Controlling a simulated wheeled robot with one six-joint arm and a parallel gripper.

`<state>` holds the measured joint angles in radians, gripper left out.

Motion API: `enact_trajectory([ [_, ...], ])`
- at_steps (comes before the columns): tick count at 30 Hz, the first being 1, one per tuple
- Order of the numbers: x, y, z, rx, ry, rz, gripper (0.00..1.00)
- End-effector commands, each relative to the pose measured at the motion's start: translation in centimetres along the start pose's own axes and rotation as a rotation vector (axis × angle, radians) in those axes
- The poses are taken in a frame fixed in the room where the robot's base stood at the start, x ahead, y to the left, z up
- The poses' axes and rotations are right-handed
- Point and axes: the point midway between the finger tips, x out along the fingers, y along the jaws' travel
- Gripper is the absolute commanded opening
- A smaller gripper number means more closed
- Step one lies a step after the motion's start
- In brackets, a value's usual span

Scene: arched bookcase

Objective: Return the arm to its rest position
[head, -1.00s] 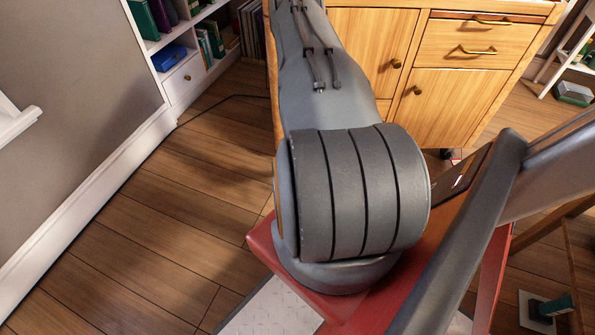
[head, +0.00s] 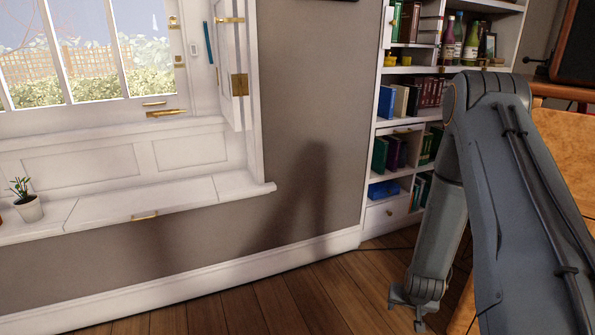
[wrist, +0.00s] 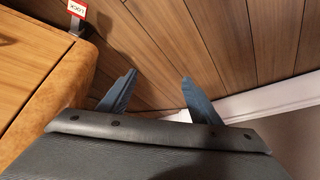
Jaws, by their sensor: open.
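My gripper (head: 418,305) hangs low over the wooden floor in the head view, at the end of my bent grey arm. In the wrist view my gripper (wrist: 158,84) shows two blue-grey fingers spread apart, with nothing between them but floor planks. The arm's upper link fills the right side of the head view, and the forearm drops down from the elbow.
A wooden cabinet (wrist: 38,85) stands close left of the fingers in the wrist view, with a red-and-white tag (wrist: 77,8) near it. A white bookcase (head: 370,190) stands behind the arm. A white window seat (head: 130,205) lines the left wall. Floor (head: 270,305) left of the arm is clear.

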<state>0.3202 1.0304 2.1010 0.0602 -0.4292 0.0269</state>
Motion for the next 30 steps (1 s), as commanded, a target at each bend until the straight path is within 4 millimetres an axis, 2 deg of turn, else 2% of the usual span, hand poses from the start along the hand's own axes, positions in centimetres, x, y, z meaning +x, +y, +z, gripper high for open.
enact_trajectory([
  [1, -2.0, -2.8, -0.8, -0.044, -0.011, -0.022, 0.58],
  [3, -4.6, -6.0, -1.0, -0.099, -0.038, -0.048, 0.58],
  [8, -11.1, -12.9, -0.3, -0.225, -0.099, -0.102, 0.58],
  [12, -17.2, -18.0, 1.8, -0.340, -0.152, -0.143, 0.58],
  [15, -21.7, -20.9, 3.9, -0.424, -0.190, -0.169, 0.58],
  [19, -27.5, -23.8, 7.2, -0.535, -0.238, -0.198, 0.58],
  [24, -34.6, -25.6, 12.1, -0.679, -0.299, -0.227, 0.58],
  [27, -37.7, -25.7, 14.5, -0.745, -0.326, -0.236, 0.58],
  [30, -39.9, -25.5, 16.3, -0.795, -0.348, -0.242, 0.58],
])
